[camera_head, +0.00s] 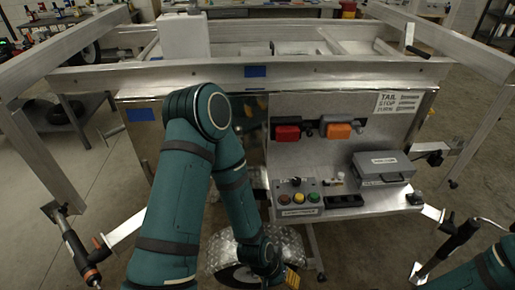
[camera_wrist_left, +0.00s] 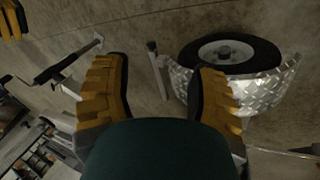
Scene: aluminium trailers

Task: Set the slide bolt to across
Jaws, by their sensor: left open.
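I cannot pick out the slide bolt with certainty in either view. My left gripper (camera_head: 290,277) shows at the bottom middle of the head view, low in front of the trailer and near its wheel. In the left wrist view its two yellow-and-black fingers (camera_wrist_left: 163,80) are wide apart with nothing held between them. Beyond them are the floor, a thin grey rod (camera_wrist_left: 157,68) and the wheel (camera_wrist_left: 230,55). My right arm shows only at the lower right of the head view. A yellow piece at the wrist view's top left may be part of my right gripper.
The aluminium trailer (camera_head: 330,72) spans the head view. Its front carries a red lamp (camera_head: 287,132), an orange lamp (camera_head: 338,130), a button box (camera_head: 297,198) and a grey case (camera_head: 383,168). A diamond-plate fender (camera_head: 226,245) is below.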

